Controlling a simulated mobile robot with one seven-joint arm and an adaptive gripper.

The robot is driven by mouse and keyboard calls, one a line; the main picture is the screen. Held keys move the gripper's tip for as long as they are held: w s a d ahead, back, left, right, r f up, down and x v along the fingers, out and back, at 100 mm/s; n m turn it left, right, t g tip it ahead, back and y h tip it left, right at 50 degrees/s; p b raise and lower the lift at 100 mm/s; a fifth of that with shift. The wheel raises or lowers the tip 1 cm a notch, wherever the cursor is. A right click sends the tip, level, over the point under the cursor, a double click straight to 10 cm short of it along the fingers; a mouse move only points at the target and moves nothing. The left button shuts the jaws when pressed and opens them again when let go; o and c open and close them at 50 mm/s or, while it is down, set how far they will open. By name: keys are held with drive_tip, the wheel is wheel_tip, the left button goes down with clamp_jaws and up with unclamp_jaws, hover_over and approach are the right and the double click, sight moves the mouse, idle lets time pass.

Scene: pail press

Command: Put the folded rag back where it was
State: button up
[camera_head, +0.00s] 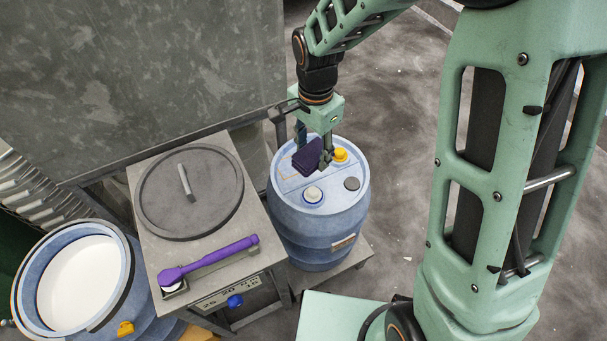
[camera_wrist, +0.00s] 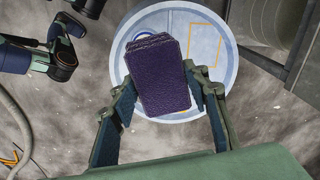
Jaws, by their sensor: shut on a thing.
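A folded dark purple rag (camera_head: 307,157) is held above the lid of the blue drum (camera_head: 318,228). My gripper (camera_head: 314,158) is shut on the rag. In the wrist view the rag (camera_wrist: 160,80) sits between the two fingers of my gripper (camera_wrist: 162,98), with the round drum top (camera_wrist: 222,45) behind it. A thin orange rectangle outline (camera_wrist: 205,45) shows on the drum top, partly hidden by the rag. I cannot tell how high the rag is above the lid.
The drum top has a yellow cap (camera_head: 340,154), a white cap (camera_head: 312,194) and a dark cap (camera_head: 352,183). An open blue drum (camera_head: 122,270) holds white contents. A grey wall panel (camera_head: 130,80) stands behind.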

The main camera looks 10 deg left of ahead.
drive_tip(key=s+a+m+b, duration=0.3)
drive_tip(key=s+a+b, duration=0.2)
drive_tip(key=a+b, duration=0.25)
drive_tip(key=w+d+f, duration=0.1)
drive_tip(key=w+f, duration=0.1)
drive_tip(key=w, duration=0.1)
drive_tip(key=w+d+f+b, duration=0.1)
drive_tip(key=w+f, duration=0.2)
drive_tip(key=w, duration=0.1)
drive_tip(key=w+d+f, duration=0.1)
drive_tip(key=w+f, duration=0.2)
drive_tip(key=w, duration=0.1)
drive_tip(key=shift+w+d+f, duration=0.15)
drive_tip(key=shift+d+f, duration=0.1)
drive_tip(key=shift+d, duration=0.05)
drive_tip(key=shift+w+d+f+b, duration=0.2)
drive_tip(key=shift+w+f+b, duration=0.1)
drive_tip(key=shift+w+f, duration=0.25)
drive_tip(key=shift+w+f+b, duration=0.15)
drive_tip(key=shift+f+b, duration=0.2)
drive_tip(key=shift+f, duration=1.4)
drive_tip(key=shift+f, duration=0.1)
drive_tip(key=o, duration=1.1)
